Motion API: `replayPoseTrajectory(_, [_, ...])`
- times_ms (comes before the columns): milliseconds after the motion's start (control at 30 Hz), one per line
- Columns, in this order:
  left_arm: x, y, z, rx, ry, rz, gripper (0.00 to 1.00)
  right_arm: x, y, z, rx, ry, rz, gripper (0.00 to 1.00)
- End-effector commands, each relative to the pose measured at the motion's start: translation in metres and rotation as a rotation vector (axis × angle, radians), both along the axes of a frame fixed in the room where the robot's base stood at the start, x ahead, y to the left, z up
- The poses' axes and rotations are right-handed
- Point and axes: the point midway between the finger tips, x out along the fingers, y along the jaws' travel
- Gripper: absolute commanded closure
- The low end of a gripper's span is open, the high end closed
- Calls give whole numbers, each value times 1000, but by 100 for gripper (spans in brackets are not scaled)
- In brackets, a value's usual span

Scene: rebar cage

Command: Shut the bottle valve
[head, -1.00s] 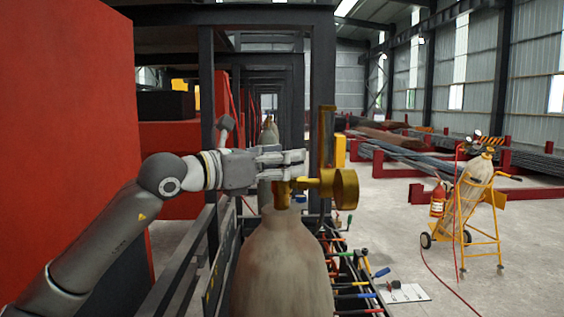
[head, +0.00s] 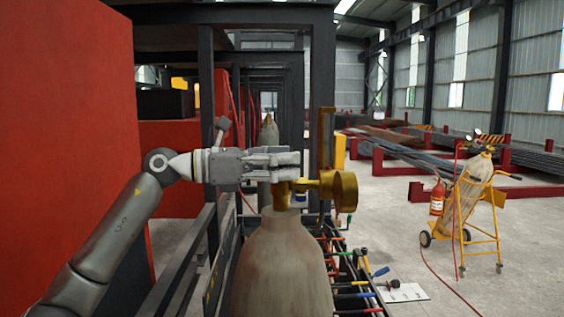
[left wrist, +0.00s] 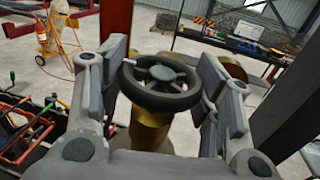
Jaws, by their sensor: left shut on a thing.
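The gas bottle (head: 283,265) stands upright in the lower middle of the head view, with a brass valve (head: 322,188) on its neck. The valve's black handwheel (left wrist: 160,100) shows in the left wrist view, between the two grey fingers. In the head view the fingers hide the wheel. My left gripper (head: 292,163) comes in from the left at the top of the valve and is shut on the handwheel, one finger on each side. My right gripper does not show.
A rack of tools with coloured handles (head: 352,275) is just right of the bottle. A red panel (head: 70,120) fills the left side. A yellow trolley (head: 485,225) with another bottle stands on open floor at right.

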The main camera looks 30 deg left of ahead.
Motion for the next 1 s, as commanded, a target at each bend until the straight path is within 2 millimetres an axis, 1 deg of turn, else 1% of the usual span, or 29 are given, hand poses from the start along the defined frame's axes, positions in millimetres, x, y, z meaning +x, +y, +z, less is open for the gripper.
replayPoseTrajectory(367, [0,0,1,-1,-1,-5,65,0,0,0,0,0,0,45])
replayPoseTrajectory(400, [0,0,1,-1,-1,-5,40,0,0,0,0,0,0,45])
replayPoseTrajectory(567, [0,0,1,-1,-1,-5,20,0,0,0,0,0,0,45])
replayPoseTrajectory(867, [0,0,0,0,0,-5,19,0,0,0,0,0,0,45])
replayPoseTrajectory(1000, [-3,4,0,0,1,-4,19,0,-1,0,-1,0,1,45])
